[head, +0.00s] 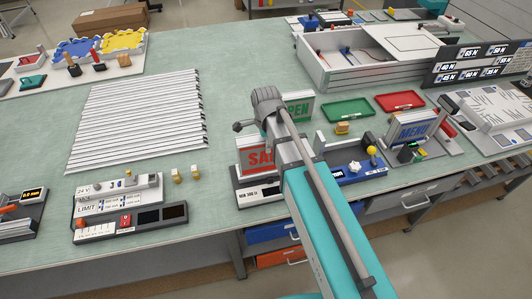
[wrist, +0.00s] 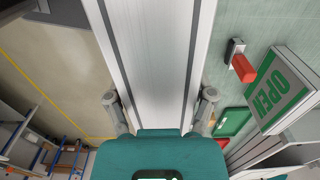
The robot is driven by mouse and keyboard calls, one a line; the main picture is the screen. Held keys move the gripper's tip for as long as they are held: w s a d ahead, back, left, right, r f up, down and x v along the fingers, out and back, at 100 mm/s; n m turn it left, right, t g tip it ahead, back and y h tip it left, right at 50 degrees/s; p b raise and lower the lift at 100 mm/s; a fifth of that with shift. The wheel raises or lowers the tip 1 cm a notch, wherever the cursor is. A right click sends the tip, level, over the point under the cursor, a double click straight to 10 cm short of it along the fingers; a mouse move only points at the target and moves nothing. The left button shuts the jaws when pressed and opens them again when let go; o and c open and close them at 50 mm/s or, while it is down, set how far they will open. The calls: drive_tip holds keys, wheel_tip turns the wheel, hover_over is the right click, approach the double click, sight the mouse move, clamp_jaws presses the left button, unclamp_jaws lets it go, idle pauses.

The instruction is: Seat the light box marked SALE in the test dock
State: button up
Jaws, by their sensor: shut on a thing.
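The light box marked SALE (head: 254,158) has a red face and stands upright in the head view, its right part hidden by my arm. In the wrist view its pale silver body (wrist: 150,60) with dark grey strips runs up from between my fingers. My gripper (wrist: 160,112) is shut on it, with one finger at each side.
The OPEN light box (head: 299,109) stands close behind; it also shows at right in the wrist view (wrist: 279,92). The MENU light box (head: 413,132), green tray (head: 347,111) and red tray (head: 400,101) are to the right. Slatted white strips (head: 138,120) lie left.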

drive_tip(key=shift+w+a+f+b, duration=0.15)
drive_tip(key=shift+w+f+b, duration=0.8)
drive_tip(key=shift+f, duration=0.25)
drive_tip(key=shift+w+a+f+b, duration=0.1)
drive_tip(key=shift+w+f+b, duration=0.75)
drive_tip(key=shift+f+b, duration=0.25)
drive_tip(key=shift+w+f, duration=0.1)
drive_tip(key=shift+w+f+b, duration=0.15)
drive_tip(key=shift+f+b, duration=0.85)
drive_tip(key=shift+w+f+b, duration=0.15)
drive_tip(key=shift+f+b, duration=0.8)
drive_tip(key=shift+f, duration=0.15)
drive_tip(key=o, duration=1.3)
drive_tip(key=shift+c, duration=0.2)
drive_tip(key=shift+r, duration=0.25)
wheel_tip(320, 180, up, 12)
drive_tip(key=p, duration=1.2)
